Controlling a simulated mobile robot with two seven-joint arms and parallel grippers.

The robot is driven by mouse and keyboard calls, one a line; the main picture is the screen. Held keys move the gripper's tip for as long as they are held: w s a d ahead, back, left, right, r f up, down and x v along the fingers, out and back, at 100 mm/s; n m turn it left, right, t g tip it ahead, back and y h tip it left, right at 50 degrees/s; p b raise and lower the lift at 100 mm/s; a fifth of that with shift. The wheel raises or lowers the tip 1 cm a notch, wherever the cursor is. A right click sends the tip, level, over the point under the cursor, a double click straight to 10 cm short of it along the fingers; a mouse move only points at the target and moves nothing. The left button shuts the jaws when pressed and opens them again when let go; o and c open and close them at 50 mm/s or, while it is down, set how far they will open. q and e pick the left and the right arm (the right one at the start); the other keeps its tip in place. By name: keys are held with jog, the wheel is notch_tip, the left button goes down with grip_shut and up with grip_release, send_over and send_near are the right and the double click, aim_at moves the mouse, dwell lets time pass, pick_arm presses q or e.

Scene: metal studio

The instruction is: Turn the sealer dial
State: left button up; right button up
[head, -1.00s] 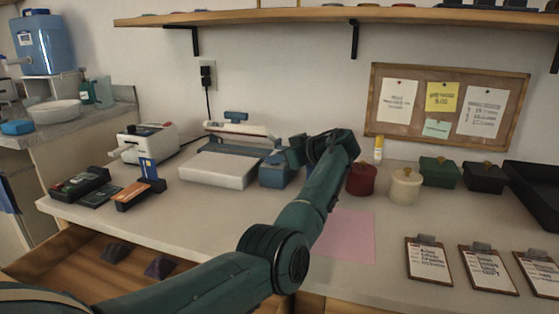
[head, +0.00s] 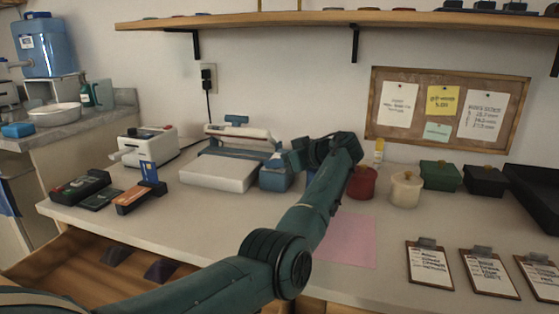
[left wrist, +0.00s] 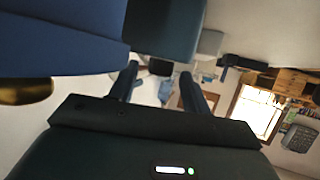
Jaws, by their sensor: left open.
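The sealer (head: 218,172) stands at the back of the counter in the head view, a pale machine with a flat front bed and a hinged bar with a blue handle. A blue box (head: 276,179) is at its right end. I cannot make out the dial; my arm may hide it. My left gripper (head: 300,158) is close to the right of the blue box; whether it touches is unclear. In the left wrist view its two fingers (left wrist: 158,78) are apart with nothing visibly held between them. A blue surface (left wrist: 60,45) fills the upper left there. My right gripper is out of view.
A red pot (head: 362,183) and a cream pot (head: 405,189) stand right of my left forearm. A white machine (head: 146,146) and a card reader (head: 80,187) are at left. A pink sheet (head: 347,240) lies in front. Clipboards (head: 430,264) lie at right. A drawer (head: 60,262) is open below.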

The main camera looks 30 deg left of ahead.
pick_arm(q)
jog(key=p+v, duration=0.1)
jog(key=v, duration=1.1)
jog(key=shift+d, duration=0.25)
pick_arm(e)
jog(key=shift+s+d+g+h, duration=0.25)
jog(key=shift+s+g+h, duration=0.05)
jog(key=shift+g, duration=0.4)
